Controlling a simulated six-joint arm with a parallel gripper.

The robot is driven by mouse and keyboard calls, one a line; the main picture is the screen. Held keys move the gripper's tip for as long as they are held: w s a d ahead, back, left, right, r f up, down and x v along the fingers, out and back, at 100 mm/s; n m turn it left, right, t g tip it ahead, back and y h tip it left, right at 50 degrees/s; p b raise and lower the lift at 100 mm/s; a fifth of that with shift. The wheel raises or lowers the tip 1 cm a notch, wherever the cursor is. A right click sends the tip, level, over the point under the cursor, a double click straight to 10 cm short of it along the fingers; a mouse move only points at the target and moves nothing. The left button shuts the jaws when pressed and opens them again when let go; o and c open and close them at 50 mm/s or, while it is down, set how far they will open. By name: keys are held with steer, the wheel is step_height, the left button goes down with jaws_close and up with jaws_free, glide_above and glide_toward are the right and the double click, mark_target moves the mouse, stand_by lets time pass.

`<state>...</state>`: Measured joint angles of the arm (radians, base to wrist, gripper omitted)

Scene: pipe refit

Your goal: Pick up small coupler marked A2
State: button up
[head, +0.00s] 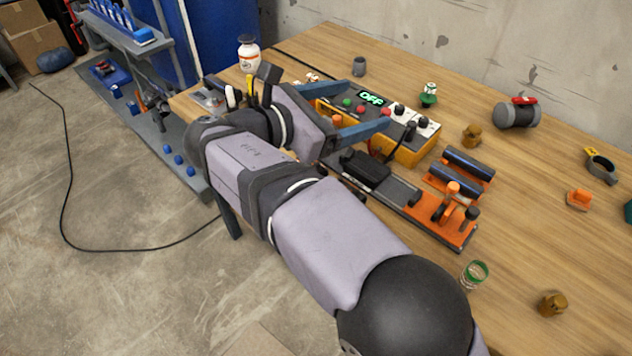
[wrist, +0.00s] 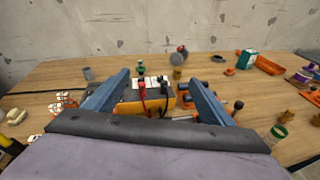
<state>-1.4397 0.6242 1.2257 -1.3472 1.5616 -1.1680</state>
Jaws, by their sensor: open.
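No A2 marking can be read in either view, so I cannot tell which piece is the small coupler. Small candidate fittings stand apart on the table: a grey cylinder (head: 359,66), a brass piece (head: 471,135), another brass piece (head: 551,304) and an orange piece (head: 578,199). Several small whitish pieces (wrist: 62,98) lie at the left in the wrist view. My gripper (head: 369,103) is open, its two blue fingers spread over the control box. In the wrist view, nothing is between the fingertips (wrist: 157,77).
A white bottle (head: 249,54) stands at the back left. A green-rimmed glass (head: 474,275) stands near the front edge. The right side has free room.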

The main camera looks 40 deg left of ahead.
steer(key=s+a+n+t+y+b, duration=0.3)
steer(key=s+a, duration=0.5)
steer(key=s, duration=0.3)
glide_toward(310, 168)
steer(key=w+a, duration=0.1)
steer(key=w, duration=0.3)
steer(key=shift+w+r, duration=0.15)
steer(key=shift+w, duration=3.4)
steer(key=shift+c, duration=0.7)
steer(key=c, duration=1)
